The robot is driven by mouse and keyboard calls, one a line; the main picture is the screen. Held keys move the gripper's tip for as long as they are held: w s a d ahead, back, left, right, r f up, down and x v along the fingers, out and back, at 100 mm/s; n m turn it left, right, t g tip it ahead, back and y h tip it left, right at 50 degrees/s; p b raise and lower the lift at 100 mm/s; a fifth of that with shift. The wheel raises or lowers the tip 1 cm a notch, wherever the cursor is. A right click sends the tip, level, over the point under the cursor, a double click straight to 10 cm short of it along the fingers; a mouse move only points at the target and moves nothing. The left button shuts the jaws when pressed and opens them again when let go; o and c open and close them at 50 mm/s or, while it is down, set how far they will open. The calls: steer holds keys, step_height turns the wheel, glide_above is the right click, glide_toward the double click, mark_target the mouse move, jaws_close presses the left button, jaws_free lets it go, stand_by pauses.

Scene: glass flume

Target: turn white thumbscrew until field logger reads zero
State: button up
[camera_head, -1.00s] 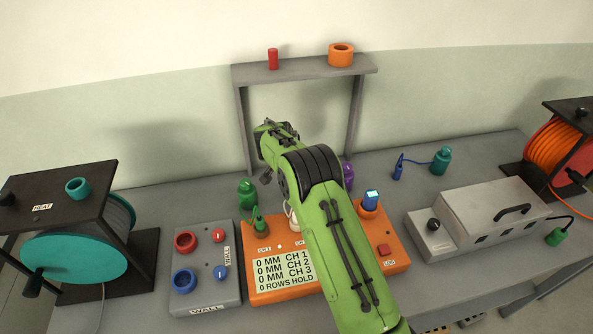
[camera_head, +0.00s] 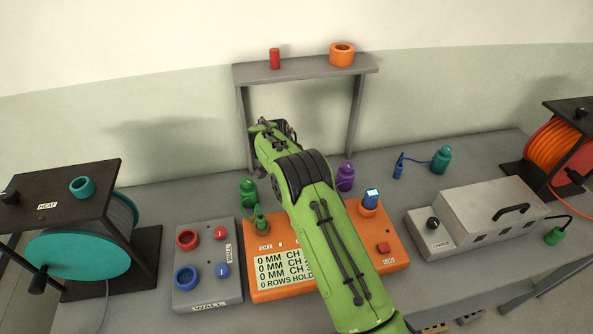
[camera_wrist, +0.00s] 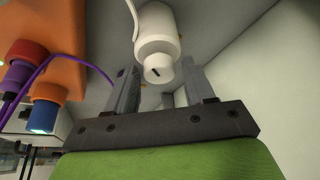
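The white thumbscrew (camera_wrist: 158,68) is a small knob with a dark slot, on the end of a white bottle-shaped body (camera_wrist: 155,27) in the wrist view. My gripper (camera_wrist: 159,77) is open, its two dark fingers on either side of the thumbscrew; I cannot tell whether either touches it. The field logger (camera_head: 397,243) is an orange box on the bench. Its display (camera_head: 285,278) shows "0 MM" on the channel lines and "0 ROWS HOLD" below; my arm covers its right part. In the head view my arm hides the white body.
Green (camera_head: 248,191) and purple (camera_head: 345,176) bottles stand behind the logger. A grey shelf frame (camera_head: 300,70) rises behind my arm. A grey switch box (camera_head: 208,275) and teal reel (camera_head: 80,255) are left. A grey charger case (camera_head: 490,215) and orange reel (camera_head: 555,150) are right.

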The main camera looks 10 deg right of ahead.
steer(key=shift+o, duration=0.5)
steer(key=p+v, duration=0.2)
steer(key=v, duration=1.3)
steer(key=shift+r, duration=0.35)
steer(key=shift+s, duration=0.1)
